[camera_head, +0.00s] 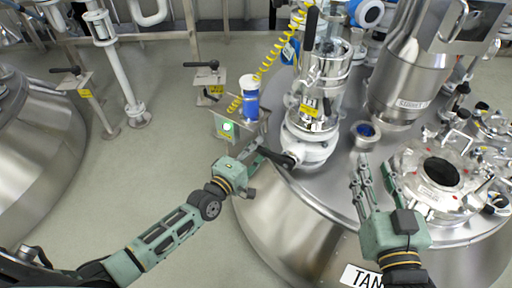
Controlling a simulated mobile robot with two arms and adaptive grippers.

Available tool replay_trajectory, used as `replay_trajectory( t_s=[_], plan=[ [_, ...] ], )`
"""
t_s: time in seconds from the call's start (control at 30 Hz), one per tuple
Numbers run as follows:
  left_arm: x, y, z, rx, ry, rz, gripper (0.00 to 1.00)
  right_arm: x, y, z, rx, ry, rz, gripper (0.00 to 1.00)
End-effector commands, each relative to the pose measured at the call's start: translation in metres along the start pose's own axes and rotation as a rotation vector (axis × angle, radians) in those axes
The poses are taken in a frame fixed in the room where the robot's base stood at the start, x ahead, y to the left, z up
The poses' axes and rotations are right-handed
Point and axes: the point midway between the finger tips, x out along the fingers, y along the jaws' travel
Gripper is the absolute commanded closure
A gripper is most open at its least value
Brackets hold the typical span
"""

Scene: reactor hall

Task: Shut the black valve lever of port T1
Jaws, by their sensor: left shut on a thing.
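A black valve lever (284,160) sticks out to the left from the white valve body (309,148) under a glass and steel column on the tank. My left gripper (259,152) is shut on the outer end of this lever. The fingers partly hide that end.
The steel tank (285,225) fills the right side. A small box with a green light (227,127) and a blue canister (249,106) stand behind my left gripper. Open floor lies at left centre.

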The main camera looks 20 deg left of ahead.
Motion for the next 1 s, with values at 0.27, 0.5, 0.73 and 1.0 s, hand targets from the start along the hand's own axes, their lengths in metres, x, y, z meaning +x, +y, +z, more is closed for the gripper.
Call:
replay_trajectory(
  t_s=[0.27, 0.5, 0.73, 1.0],
  plan=[
    [-0.0005, -0.0029, 0.0003, -0.019, 0.000, -0.004, 1.00, 0.0006, -0.0009, -0.0063, 0.001, 0.031, -0.002, 0.64],
    [-0.0007, -0.0033, 0.0006, -0.021, 0.000, -0.005, 0.82, 0.0005, -0.0009, -0.0063, 0.001, 0.031, -0.002, 0.64],
    [-0.0004, -0.0025, 0.0006, -0.016, -0.001, -0.003, 0.62, 0.0006, -0.0010, -0.0065, 0.001, 0.031, -0.002, 0.64],
    [-0.0005, -0.0017, 0.0004, -0.013, -0.001, -0.002, 0.62, 0.0005, -0.0005, -0.0054, 0.001, 0.028, -0.001, 0.64]
  ],
)
